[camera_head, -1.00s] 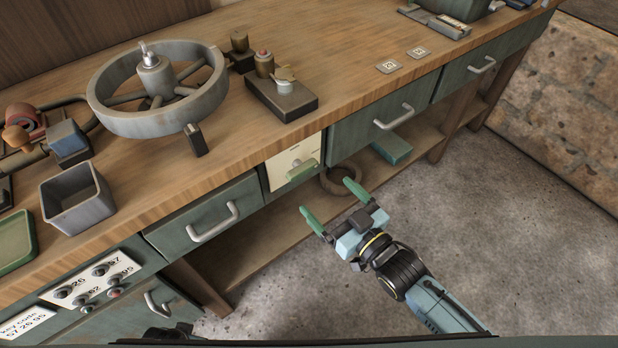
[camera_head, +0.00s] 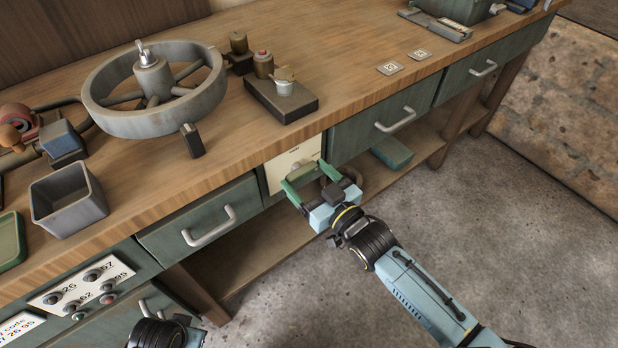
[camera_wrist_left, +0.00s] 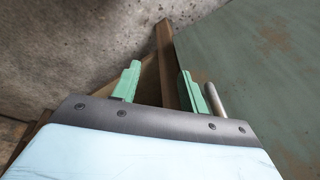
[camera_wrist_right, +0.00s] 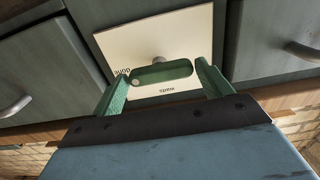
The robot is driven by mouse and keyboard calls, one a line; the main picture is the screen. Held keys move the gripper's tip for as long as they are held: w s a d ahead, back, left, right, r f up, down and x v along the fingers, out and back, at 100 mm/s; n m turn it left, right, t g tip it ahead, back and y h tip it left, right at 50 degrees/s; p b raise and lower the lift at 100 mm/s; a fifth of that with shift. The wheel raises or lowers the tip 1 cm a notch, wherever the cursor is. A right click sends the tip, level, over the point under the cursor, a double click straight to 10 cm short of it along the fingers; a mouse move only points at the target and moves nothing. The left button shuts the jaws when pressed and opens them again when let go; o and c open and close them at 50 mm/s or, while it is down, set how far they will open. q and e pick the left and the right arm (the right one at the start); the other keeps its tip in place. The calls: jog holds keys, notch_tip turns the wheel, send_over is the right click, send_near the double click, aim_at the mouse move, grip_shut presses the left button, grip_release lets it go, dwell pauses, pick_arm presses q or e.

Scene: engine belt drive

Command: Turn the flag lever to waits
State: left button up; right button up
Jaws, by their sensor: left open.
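The flag lever (camera_wrist_right: 165,73) is a green rounded bar on a cream plate (camera_wrist_right: 112,42) at the bench front. In the right wrist view it lies almost level, with a pale dot at its left end. The plate's lettering appears upside down, "done" at the left and "waits" below the bar. My right gripper (camera_head: 303,176) is open in front of the plate. In the right wrist view, its green fingers (camera_wrist_right: 161,68) stand either side of the bar, with visible gaps. My left gripper (camera_wrist_left: 160,68) is open and empty beside a green panel and a metal handle.
Drawers with bar handles flank the plate, one on the left (camera_head: 205,218) and one on the right (camera_head: 385,122). A dark block with a small cup (camera_head: 283,98) stands on the bench above. A lower shelf (camera_head: 250,245) runs beneath. The floor in front is clear.

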jog(key=c, duration=0.5)
jog(key=shift+c, duration=0.2)
